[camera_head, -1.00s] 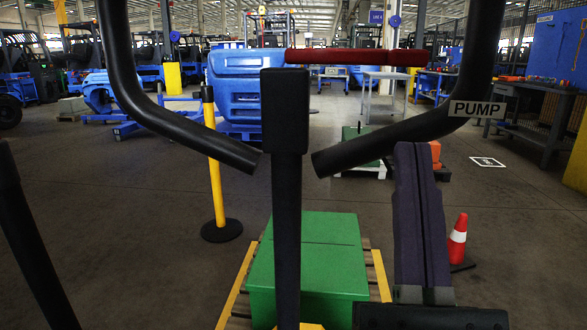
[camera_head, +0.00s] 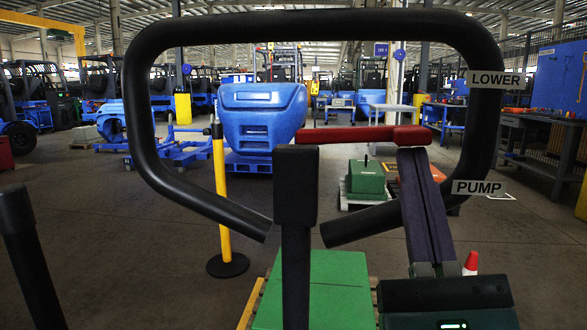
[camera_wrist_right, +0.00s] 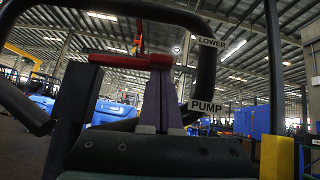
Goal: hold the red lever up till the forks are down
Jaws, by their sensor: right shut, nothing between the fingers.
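The red lever (camera_head: 360,136) runs sideways inside the black loop handle (camera_head: 318,22) of the truck, just above the dark column head (camera_head: 296,185). It also shows in the right wrist view (camera_wrist_right: 130,61). LOWER (camera_head: 494,79) and PUMP (camera_head: 479,187) labels sit on the loop's right side. My right gripper (camera_head: 412,152) is shut and empty, with its purple fingers pointing up. Its tips meet the underside of the lever's right end in the picture; contact is not certain. The forks are hidden below a green box (camera_head: 315,285). My left gripper is out of view.
A small green block (camera_head: 367,178) and blue machinery (camera_head: 262,115) stand further back.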

